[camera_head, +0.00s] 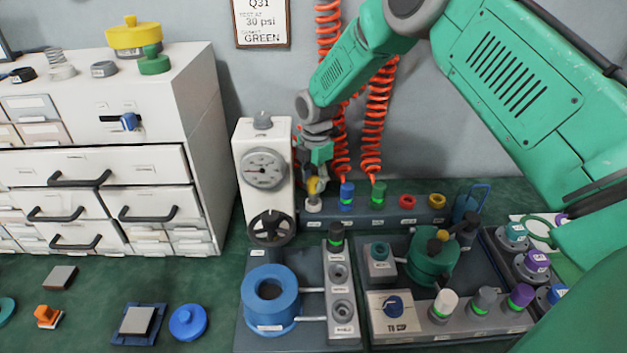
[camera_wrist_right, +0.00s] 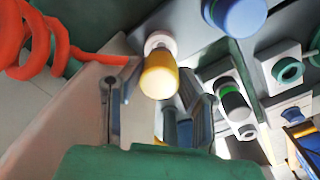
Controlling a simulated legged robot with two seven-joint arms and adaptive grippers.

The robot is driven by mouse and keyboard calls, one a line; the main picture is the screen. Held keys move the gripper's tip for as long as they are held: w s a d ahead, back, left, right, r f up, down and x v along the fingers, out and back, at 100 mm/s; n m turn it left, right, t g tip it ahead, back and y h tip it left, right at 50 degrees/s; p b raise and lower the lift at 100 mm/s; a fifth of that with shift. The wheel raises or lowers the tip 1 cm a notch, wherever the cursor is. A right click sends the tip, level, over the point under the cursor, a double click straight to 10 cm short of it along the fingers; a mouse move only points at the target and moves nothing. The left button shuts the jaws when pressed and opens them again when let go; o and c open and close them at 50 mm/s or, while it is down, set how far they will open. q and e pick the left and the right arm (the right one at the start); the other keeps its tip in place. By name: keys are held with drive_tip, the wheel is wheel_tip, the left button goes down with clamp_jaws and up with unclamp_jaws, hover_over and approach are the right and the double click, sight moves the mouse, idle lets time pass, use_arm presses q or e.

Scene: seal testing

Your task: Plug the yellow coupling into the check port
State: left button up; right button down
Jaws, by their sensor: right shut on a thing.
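The yellow coupling (camera_head: 313,187) is at the left end of the grey rail, above a pale collar. In the wrist view it (camera_wrist_right: 160,78) shows as a yellow cylinder with a white and grey end. My right gripper (camera_head: 316,176) comes down from above and is shut on it; in the wrist view the fingers (camera_wrist_right: 158,98) stand on either side. Whether the coupling is still seated on the rail is unclear. A grey block with round ports (camera_head: 338,272) stands at front centre; its labels are too small to read, so I cannot tell which is the check port. My left gripper is out of view.
A blue coupling (camera_head: 347,195) and a green coupling (camera_head: 378,194) stand on the rail beside red (camera_head: 407,201) and yellow (camera_head: 437,200) rings. Orange coiled hoses (camera_head: 374,120) hang behind. A gauge box (camera_head: 263,168) is close left. A blue ring (camera_head: 270,290) and knobbed panel (camera_head: 395,317) stand in front.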

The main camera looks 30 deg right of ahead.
drive_tip(key=shift+f+b, duration=0.4)
drive_tip(key=shift+f, duration=0.65)
drive_tip(key=c, duration=1)
unclamp_jaws()
drive_tip(key=shift+c, duration=0.2)
drive_tip(key=shift+r, duration=0.1)
drive_tip(key=shift+r, duration=0.35)
wheel_tip(320, 180, up, 11)
drive_tip(key=shift+s+f, duration=0.1)
drive_tip(key=shift+s, duration=0.05)
